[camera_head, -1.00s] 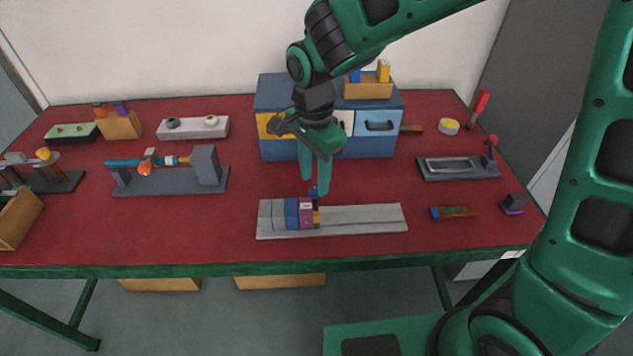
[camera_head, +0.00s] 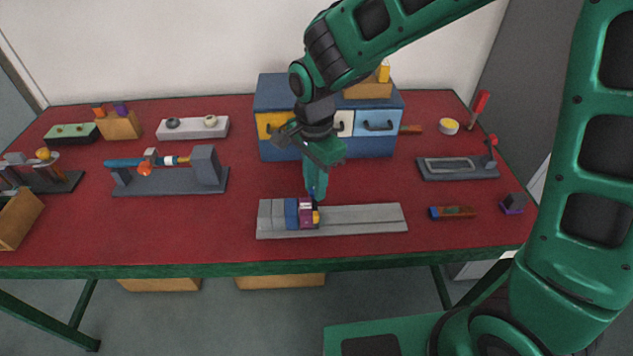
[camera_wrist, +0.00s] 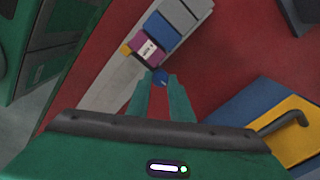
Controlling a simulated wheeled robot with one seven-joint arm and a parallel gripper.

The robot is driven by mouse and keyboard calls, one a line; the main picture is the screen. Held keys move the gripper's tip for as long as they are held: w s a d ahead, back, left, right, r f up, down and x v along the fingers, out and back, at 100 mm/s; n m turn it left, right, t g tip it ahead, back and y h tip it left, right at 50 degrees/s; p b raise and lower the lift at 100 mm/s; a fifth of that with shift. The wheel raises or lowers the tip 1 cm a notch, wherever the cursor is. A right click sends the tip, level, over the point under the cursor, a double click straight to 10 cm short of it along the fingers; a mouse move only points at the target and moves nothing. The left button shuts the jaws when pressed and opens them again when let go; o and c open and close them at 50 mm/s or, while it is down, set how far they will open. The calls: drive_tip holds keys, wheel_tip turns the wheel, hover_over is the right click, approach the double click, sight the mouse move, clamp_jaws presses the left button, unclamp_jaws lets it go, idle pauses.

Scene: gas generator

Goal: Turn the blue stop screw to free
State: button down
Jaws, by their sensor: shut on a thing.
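The blue stop screw (camera_wrist: 160,77) shows in the wrist view as a round blue head between the tips of my gripper (camera_wrist: 161,82). In the head view my gripper (camera_head: 315,192) points down at the back edge of the grey rail (camera_head: 365,217), its fingers close together around the screw. Most of the screw is hidden by the fingers there. Beside it on the rail sit a purple block with a white label (camera_wrist: 146,48), a blue block (camera_head: 291,212) and grey blocks (camera_head: 271,213). A small yellow part (camera_wrist: 126,49) is at the purple block's front side.
A blue drawer cabinet (camera_head: 277,148) stands behind my gripper. A fixture with a grey block (camera_head: 206,165) is to the left, and a grey tray (camera_head: 457,167) is to the right. Open red tabletop lies between them.

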drive_tip(key=shift+n, duration=0.3)
drive_tip(key=n, duration=0.6)
drive_tip(key=shift+a, duration=0.15)
drive_tip(key=n, duration=0.4)
drive_tip(key=shift+n, duration=1.6)
drive_tip(key=shift+s, duration=0.1)
drive_tip(key=c, duration=1.6)
unclamp_jaws()
drive_tip(key=shift+o, duration=0.2)
drive_tip(key=shift+r, duration=0.15)
